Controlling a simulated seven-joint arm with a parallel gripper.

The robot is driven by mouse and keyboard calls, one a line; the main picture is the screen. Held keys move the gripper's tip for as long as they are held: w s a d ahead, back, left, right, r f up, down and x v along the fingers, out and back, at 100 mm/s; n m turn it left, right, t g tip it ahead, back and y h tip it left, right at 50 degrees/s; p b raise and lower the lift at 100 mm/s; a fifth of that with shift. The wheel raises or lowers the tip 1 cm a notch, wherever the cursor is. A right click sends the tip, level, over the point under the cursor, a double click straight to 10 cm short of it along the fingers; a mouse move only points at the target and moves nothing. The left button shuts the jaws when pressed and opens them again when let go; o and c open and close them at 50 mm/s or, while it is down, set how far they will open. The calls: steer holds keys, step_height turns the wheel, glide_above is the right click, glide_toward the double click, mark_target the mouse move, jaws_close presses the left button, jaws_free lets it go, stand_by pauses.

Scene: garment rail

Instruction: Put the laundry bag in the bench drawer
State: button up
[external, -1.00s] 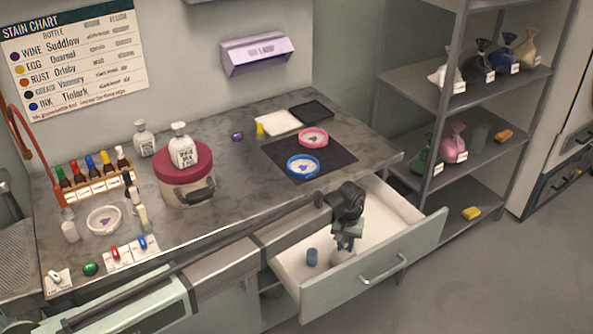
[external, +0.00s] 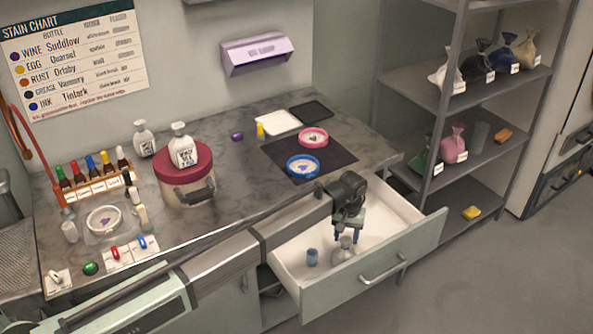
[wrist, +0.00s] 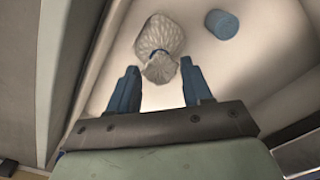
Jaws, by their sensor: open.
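A pale grey laundry bag (external: 343,254) with a tied neck sits on the floor of the open bench drawer (external: 385,225). In the wrist view the bag (wrist: 158,36) lies just beyond my fingertips, its gathered top toward me. The fingers look clear of the bag. The drawer is pulled out from under the bench top, with its handle on the front panel.
A small blue cup (external: 312,257) stands in the drawer, left of the bag; it also shows in the wrist view (wrist: 222,24). The drawer walls rise around my gripper. A shelf rack (external: 440,105) with several tied bags stands to the right.

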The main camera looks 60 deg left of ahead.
step_height(320, 180, up, 8)
stand_by(0.4)
steer(key=shift+r, duration=0.1)
